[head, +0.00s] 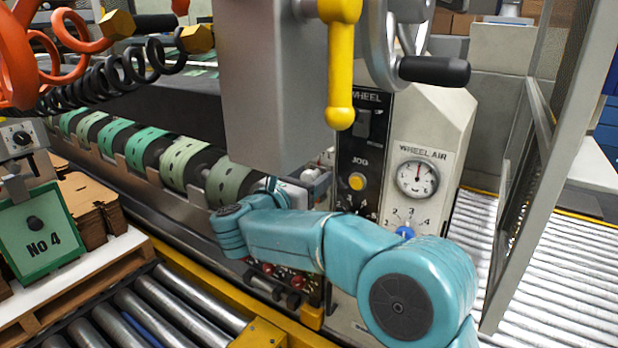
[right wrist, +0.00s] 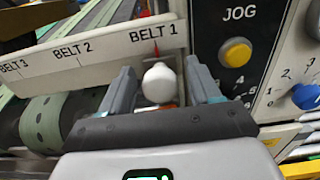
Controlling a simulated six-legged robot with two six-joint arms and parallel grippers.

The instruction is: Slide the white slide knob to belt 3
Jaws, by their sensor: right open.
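The white slide knob (right wrist: 160,84) is a round white ball in the right wrist view. It sits just below the BELT 1 mark of the white label strip (right wrist: 100,56), with a red pointer above it. BELT 3 is at the strip's left end. My right gripper (right wrist: 158,68) is open, with one finger on the left and one on the right of the knob. I cannot tell whether either finger touches it. My left gripper is not in view.
A black panel with a yellow JOG button (head: 356,181) and a WHEEL AIR gauge (head: 417,176) with a blue knob (head: 405,233) are right of the gripper. Green belts (head: 184,163) run at left. A grey box (head: 272,85) with a yellow lever (head: 341,70) hangs above.

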